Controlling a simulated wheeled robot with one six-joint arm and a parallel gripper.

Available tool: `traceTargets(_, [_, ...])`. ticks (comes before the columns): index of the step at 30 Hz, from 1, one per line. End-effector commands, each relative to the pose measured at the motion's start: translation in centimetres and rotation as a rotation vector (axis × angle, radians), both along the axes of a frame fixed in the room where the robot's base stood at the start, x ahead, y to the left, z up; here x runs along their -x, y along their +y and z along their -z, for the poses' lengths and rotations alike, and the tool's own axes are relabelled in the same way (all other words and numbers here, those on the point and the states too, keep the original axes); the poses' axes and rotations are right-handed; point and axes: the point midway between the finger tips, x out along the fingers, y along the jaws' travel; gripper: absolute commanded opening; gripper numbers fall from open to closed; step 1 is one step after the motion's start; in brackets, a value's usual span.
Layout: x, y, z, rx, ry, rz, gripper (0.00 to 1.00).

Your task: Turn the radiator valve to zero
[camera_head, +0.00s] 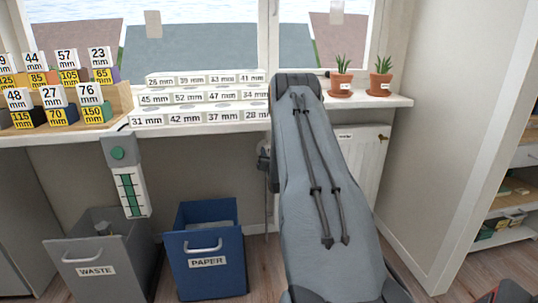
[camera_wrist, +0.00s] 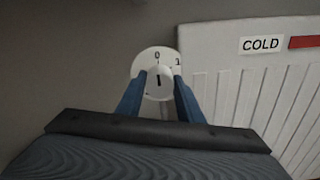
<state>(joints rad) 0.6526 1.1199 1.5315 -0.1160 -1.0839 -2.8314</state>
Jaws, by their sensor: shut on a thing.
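The radiator valve (camera_wrist: 158,61) shows in the wrist view as a white round dial with "0" at its top and "1" at its right edge. A dark pointer line on its knob (camera_wrist: 158,82) stands nearly upright, toward the "0". My gripper (camera_wrist: 159,89) is shut on the knob, one blue finger on each side. The radiator (camera_wrist: 236,85) is white and ribbed, right of the valve, with a "COLD" label (camera_wrist: 261,44) and a red bar. In the head view my arm covers much of the radiator (camera_head: 361,160) and hides the dial's face.
A windowsill (camera_head: 230,114) with several labelled strips runs above the radiator. Two potted plants (camera_head: 341,82) (camera_head: 381,81) stand at its right. A grey waste bin (camera_head: 98,265) and a blue paper bin (camera_head: 205,255) stand on the floor left of my arm.

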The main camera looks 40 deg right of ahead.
Motion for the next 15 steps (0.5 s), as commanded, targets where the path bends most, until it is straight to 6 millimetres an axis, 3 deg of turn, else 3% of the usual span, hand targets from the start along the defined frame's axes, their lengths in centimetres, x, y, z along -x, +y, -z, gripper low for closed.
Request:
traceTargets(13, [0.01,0.09,0.17,0.007,0.008,-0.001,0.11])
traceTargets(14, [0.01,0.09,0.17,0.007,0.008,-0.001,0.37])
traceTargets(15, [0.01,0.09,0.17,0.007,0.008,-0.001,0.43])
